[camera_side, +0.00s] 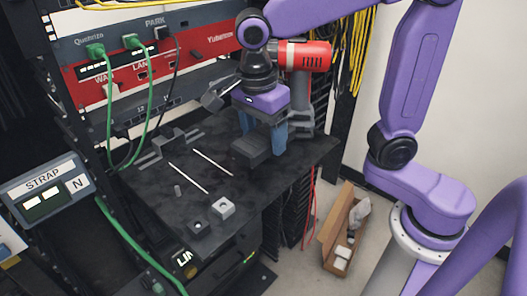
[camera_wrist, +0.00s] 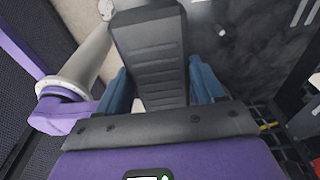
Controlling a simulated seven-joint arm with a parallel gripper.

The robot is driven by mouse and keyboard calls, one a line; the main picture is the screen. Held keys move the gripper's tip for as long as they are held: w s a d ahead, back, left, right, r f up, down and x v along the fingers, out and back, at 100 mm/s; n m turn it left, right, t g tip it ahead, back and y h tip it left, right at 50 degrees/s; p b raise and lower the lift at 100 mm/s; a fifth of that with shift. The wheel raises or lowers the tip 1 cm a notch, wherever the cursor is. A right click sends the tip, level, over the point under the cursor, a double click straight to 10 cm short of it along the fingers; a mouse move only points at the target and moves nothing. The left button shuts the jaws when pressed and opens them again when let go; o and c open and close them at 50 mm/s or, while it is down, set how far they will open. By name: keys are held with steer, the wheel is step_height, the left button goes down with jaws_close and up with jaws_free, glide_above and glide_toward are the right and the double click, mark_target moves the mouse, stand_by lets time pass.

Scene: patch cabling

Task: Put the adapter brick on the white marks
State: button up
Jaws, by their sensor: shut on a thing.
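The adapter brick (camera_side: 252,150) is a dark grey block. It also shows in the wrist view (camera_wrist: 150,55), where its ribbed face lies between two blue fingers. My gripper (camera_side: 264,134) is shut on the brick, at the right part of the black shelf. I cannot tell for sure whether the brick touches the shelf. The white marks are two thin parallel lines on the shelf, a left one (camera_side: 188,178) and a right one (camera_side: 212,163). They lie to the left of the brick, apart from it. The marks show partly at the wrist view's upper right corner (camera_wrist: 301,12).
A grey bracket (camera_side: 165,147) is at the back left. Green cables (camera_side: 109,105) hang by the rack. A red drill (camera_side: 305,56) is behind my gripper.

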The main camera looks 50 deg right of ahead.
steer(key=shift+a+r+n, duration=0.15)
steer(key=shift+r+n, duration=0.15)
steer(key=shift+r, duration=0.6)
steer(key=shift+w+a+r+n, duration=0.1)
steer(key=shift+a+r+n, duration=0.15)
steer(key=shift+n, duration=0.3)
steer(key=shift+a+r+n, duration=0.15)
steer(key=shift+a+n, duration=0.15)
steer(key=shift+n, duration=0.25)
steer(key=a+r+n+y, duration=0.1)
steer(key=a+r+n, duration=0.2)
steer(key=n, duration=0.8)
steer(key=a+r+n+t+y, duration=0.1)
steer(key=a+r+n, duration=0.1)
steer(key=a+n, duration=0.5)
steer(key=n, duration=0.5)
steer(key=shift+s+a+r, duration=0.25)
steer(key=shift+s+r, duration=0.05)
steer(key=shift+r, duration=0.1)
steer(key=shift+n, duration=0.3)
